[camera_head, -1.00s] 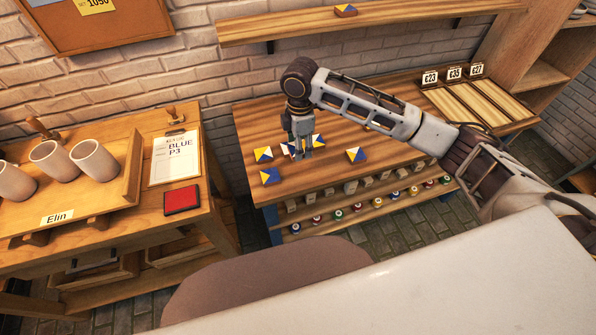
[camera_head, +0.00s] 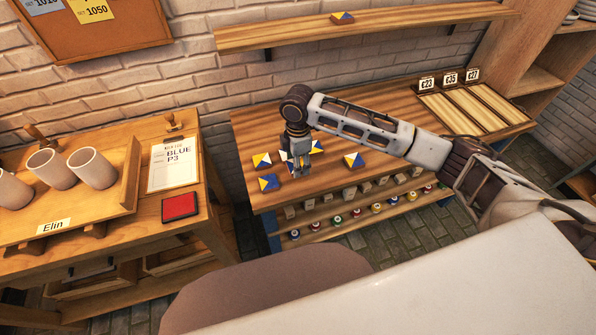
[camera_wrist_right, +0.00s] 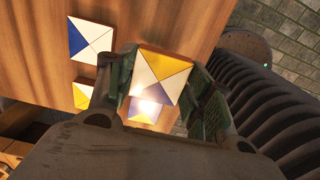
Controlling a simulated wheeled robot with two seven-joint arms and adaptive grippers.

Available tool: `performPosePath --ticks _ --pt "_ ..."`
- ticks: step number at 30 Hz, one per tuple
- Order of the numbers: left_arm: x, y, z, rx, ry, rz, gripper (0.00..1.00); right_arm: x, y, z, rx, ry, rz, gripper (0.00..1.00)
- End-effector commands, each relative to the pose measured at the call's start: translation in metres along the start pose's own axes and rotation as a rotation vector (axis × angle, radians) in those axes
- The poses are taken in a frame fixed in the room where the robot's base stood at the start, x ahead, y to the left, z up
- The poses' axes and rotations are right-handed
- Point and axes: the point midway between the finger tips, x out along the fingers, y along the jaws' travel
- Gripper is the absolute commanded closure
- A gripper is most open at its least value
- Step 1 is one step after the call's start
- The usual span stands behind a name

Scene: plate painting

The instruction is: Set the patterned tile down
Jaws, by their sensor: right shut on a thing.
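My right gripper (camera_head: 299,170) is low over the wooden workbench (camera_head: 400,128), among several patterned tiles. In the right wrist view, its fingers (camera_wrist_right: 165,95) are shut on a patterned tile (camera_wrist_right: 163,75) with yellow, white and blue triangles. Another tile (camera_wrist_right: 146,110) shows partly below it, with glare on it. I cannot tell whether the held tile touches the bench. In the head view the gripper mostly hides it. Loose tiles lie at the left (camera_head: 262,160), front left (camera_head: 268,182), behind (camera_head: 316,146) and right (camera_head: 353,160) of the gripper. My left gripper is out of view.
Small pots and blocks (camera_head: 376,208) line the lower shelf at the bench front. Price signs (camera_head: 450,78) stand by slatted trays at the right. A wall shelf (camera_head: 390,22) holds one tile. A side table (camera_head: 150,210) with cups is at the left. The bench's right middle is clear.

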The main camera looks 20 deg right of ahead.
Motion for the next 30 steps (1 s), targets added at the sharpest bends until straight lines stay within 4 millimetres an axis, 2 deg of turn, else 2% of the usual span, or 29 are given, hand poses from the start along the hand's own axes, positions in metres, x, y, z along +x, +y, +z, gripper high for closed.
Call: performPosePath --ticks 13,21,29,30 --pt "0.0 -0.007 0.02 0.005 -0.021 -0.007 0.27 0.045 0.0 0.0 0.0 -0.001 -0.001 0.75" --pt "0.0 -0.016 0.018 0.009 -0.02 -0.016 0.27 0.049 0.0 0.0 -0.001 0.0 0.0 0.75" --pt "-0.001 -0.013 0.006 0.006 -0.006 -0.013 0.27 0.051 -0.001 0.0 0.0 0.0 -0.001 0.75" --pt "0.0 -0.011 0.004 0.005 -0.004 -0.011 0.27 0.051 -0.001 0.0 0.0 0.0 -0.001 0.45"
